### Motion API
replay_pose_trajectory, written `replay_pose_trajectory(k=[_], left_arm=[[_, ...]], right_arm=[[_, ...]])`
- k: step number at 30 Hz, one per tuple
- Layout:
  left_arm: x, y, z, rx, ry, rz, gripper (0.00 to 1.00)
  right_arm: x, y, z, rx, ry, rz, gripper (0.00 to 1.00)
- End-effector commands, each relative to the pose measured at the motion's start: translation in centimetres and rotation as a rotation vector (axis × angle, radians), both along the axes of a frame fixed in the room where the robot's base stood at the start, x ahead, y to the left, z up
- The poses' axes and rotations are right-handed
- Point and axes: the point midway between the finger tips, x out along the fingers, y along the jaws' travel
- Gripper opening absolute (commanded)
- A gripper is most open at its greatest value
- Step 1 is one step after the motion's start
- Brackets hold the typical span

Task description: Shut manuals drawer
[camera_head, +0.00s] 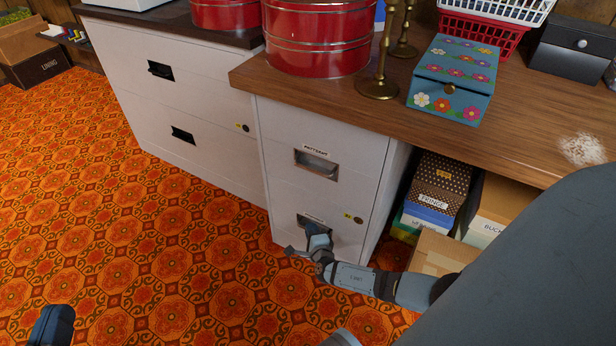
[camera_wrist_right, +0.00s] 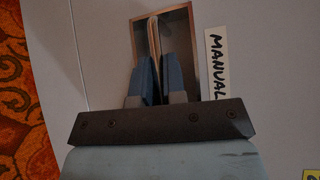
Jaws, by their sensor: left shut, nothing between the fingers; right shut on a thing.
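The manuals drawer (camera_head: 335,218) is the lower drawer of the white cabinet under the wooden worktop. Its front looks about flush with the cabinet face; no clear gap shows. In the right wrist view its label (camera_wrist_right: 218,65) reads "MANUAL", the rest cut off. My right gripper (camera_head: 312,230) is at the drawer's recessed metal handle. In the wrist view its blue fingers (camera_wrist_right: 152,80) are shut on the handle (camera_wrist_right: 154,35), one on each side. My left gripper (camera_head: 50,325) shows partly at the bottom left edge, shut and empty, away from the drawer.
The patterns drawer (camera_head: 318,150) above looks closed. A second white cabinet (camera_head: 170,110) stands to the left. Boxes (camera_head: 432,190) fill the open space right of the drawers. Red tins (camera_head: 318,40) stand on the worktop. The patterned floor in front is clear.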

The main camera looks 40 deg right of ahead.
Motion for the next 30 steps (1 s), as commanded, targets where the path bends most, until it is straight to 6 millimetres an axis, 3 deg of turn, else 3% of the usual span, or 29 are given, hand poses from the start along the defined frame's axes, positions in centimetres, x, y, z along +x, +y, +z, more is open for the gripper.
replay_pose_trajectory(k=[1,2,3,14,20,30], left_arm=[[0.0,0.0,0.0,-0.001,-0.001,0.000,0.00],[0.0,0.0,0.0,-0.001,-0.002,0.000,0.00],[0.0,0.0,0.0,-0.002,-0.003,0.000,0.00],[0.0,-0.1,0.8,-0.006,-0.004,-0.003,0.00],[-0.4,-0.5,1.7,-0.060,0.073,-0.011,0.00],[-2.4,-1.6,0.3,-0.171,0.291,-0.013,0.00]], right_arm=[[0.3,-0.6,0.2,-0.005,-0.004,-0.005,0.00],[0.3,-0.6,0.3,-0.005,-0.005,-0.006,0.18],[0.3,-0.6,0.3,-0.005,-0.005,-0.006,0.21],[-0.4,-0.3,0.4,-0.005,-0.003,-0.005,0.21],[-3.8,1.1,1.2,-0.003,0.000,-0.004,0.21],[-10.4,4.0,2.2,-0.003,-0.003,-0.002,0.21]])
